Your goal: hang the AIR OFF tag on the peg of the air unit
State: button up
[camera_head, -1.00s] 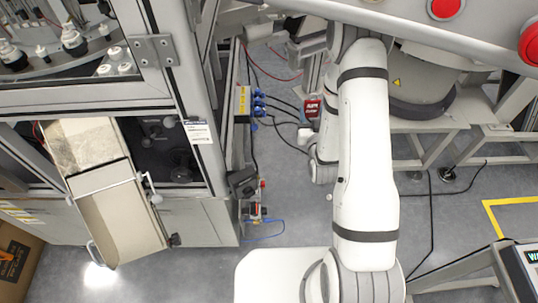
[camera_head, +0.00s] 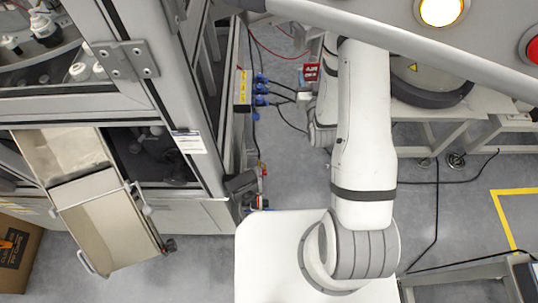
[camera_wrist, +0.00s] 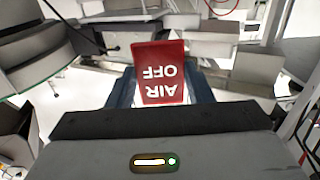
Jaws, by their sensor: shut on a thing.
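The red AIR OFF tag (camera_wrist: 160,75) stands between my gripper's dark fingers in the wrist view, its white lettering upside down. It also shows small in the head view (camera_head: 311,72), near the end of my arm. My gripper (camera_wrist: 160,98) is shut on the tag's lower part. In the head view, what looks like the air unit (camera_head: 261,202), with small red and blue parts, sits low on the machine's right side, left of and below the tag in the picture. It is partly covered by my white base. I cannot make out its peg. The tag is apart from it.
Blue connectors (camera_head: 261,90) with black cables stick out from the machine's side, left of the tag. A dark box (camera_head: 240,185) juts from the machine's corner. A metal chute (camera_head: 100,215) hangs at the left. Grey floor is open between machine and arm.

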jog(key=w+a+f+n+g+y+b, duration=0.3)
jog(key=a+f+n+y+b, duration=0.15)
jog(key=f+b, duration=1.35)
jog(key=w+a+f+n+g+y+b, duration=0.4)
jog(key=f+b, duration=0.7)
jog(key=f, duration=1.2)
jog(key=w+a+f+n+g+y+b, duration=0.1)
jog(key=a+f+n+y+b, duration=0.35)
jog(key=f+b, duration=1.35)
jog(key=a+f+m+y+p, duration=0.1)
jog(key=a+f, duration=0.3)
jog(key=a, duration=0.4)
jog(key=shift+s+f+m+g+y+p, duration=0.2)
jog(key=shift+f+m+g+y+p, duration=0.15)
jog(key=shift+p, duration=0.35)
jog(key=shift+a, duration=0.1)
